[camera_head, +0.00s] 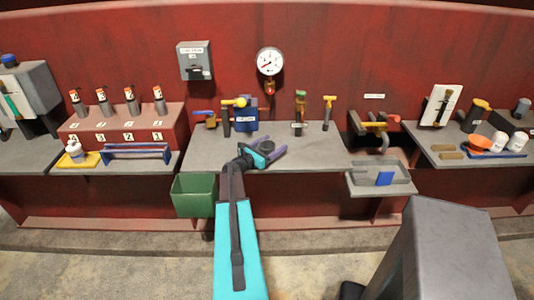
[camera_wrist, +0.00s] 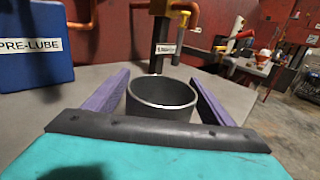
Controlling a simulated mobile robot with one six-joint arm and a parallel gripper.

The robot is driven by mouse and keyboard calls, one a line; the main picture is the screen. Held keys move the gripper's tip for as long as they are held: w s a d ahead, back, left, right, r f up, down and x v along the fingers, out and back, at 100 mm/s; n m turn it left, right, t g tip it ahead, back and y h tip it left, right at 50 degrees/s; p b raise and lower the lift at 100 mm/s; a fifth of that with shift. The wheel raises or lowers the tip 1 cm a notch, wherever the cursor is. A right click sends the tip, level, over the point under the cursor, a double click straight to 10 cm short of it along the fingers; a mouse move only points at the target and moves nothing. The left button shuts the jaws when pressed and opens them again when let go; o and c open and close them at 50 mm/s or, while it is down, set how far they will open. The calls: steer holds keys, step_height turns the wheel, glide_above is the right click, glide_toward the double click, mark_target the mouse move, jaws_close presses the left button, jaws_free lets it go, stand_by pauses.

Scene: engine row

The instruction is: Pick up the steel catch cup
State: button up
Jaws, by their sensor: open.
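The steel catch cup (camera_wrist: 162,108) is a short, round, open-topped grey cup. In the wrist view it stands upright on the grey bench, between the two purple fingers of my gripper (camera_wrist: 160,78). The fingers are open, one on each side of the cup, and a gap seems to show on both sides. The cup's lower part is hidden by the front of my gripper. In the head view my gripper (camera_head: 274,142) is over the middle bench, and the cup shows as a small dark round shape (camera_head: 266,147) between the fingers.
A blue PRE-LUBE box (camera_wrist: 32,42) stands behind the cup to the left. A green bin (camera_head: 193,195) hangs at the bench's front left. The bench (camera_head: 320,152) to the right of my gripper is clear.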

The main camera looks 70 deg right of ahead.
steer(key=shift+c, duration=0.4)
steer(key=c, duration=1)
steer(key=shift+r, duration=0.15)
steer(key=shift+r+b, duration=0.6)
steer(key=shift+r, duration=0.25)
steer(key=shift+s+a+r+b, duration=0.15)
steer(key=shift+r+b, duration=0.05)
steer(key=shift+r, duration=0.2)
steer(key=shift+s+a+r+b, duration=0.1)
steer(key=shift+a+r+b, duration=0.05)
steer(key=shift+r, duration=0.2)
steer(key=s+a+b, duration=0.1)
steer(key=s+a, duration=0.2)
steer(key=s+a+r+b, duration=0.1)
steer(key=s+a, duration=0.2)
steer(key=a, duration=0.1)
steer(key=s+a+b, duration=0.2)
steer(key=s+a, duration=0.2)
steer(key=shift+s+a+r, duration=0.1)
steer(key=shift+a+r, duration=0.15)
